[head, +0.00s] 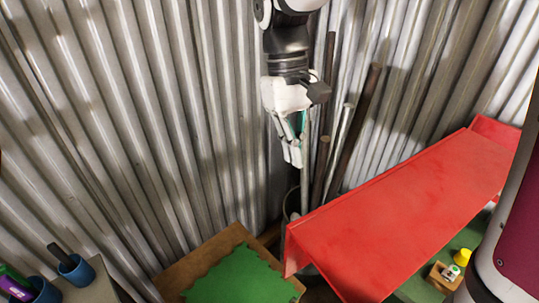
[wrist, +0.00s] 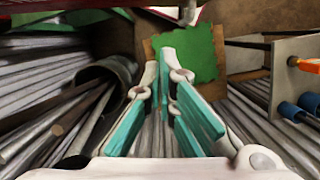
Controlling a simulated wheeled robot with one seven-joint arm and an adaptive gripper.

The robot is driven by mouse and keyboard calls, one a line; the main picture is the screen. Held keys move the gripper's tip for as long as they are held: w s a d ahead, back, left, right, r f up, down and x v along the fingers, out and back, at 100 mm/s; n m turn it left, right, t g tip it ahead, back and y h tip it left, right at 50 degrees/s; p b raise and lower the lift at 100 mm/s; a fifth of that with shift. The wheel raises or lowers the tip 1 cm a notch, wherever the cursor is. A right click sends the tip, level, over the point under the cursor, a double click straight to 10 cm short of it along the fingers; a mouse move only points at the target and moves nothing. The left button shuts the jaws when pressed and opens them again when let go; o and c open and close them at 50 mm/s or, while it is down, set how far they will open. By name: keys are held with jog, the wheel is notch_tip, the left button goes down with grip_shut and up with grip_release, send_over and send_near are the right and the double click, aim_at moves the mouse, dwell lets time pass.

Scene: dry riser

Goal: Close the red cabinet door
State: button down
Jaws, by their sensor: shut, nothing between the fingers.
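A large red panel (head: 400,220) with a turned-down near edge and a raised far end lies at the right in the head view. It looks like part of the red cabinet; I cannot tell whether it is the door or how far the door is open. A red edge also shows at the top of the wrist view (wrist: 90,4). My gripper (head: 297,160), white with teal pads, hangs fingers down, left of the panel and apart from it. In the wrist view its fingers (wrist: 172,72) are shut and empty.
A bin (wrist: 112,66) holds several long pipes (wrist: 40,115) beside my gripper. A green mat (head: 235,280) on a brown board lies below. Blue cups (head: 75,270) stand at lower left. A yellow object (head: 462,257) sits at lower right. Corrugated metal walls (head: 130,110) close off the back.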

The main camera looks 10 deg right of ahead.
jog(key=s+d+f+p, duration=0.2)
jog(key=s+f, duration=0.4)
jog(key=f, duration=0.3)
jog(key=shift+d+f, duration=0.2)
jog(key=shift+d, duration=0.05)
jog(key=shift+s, duration=0.1)
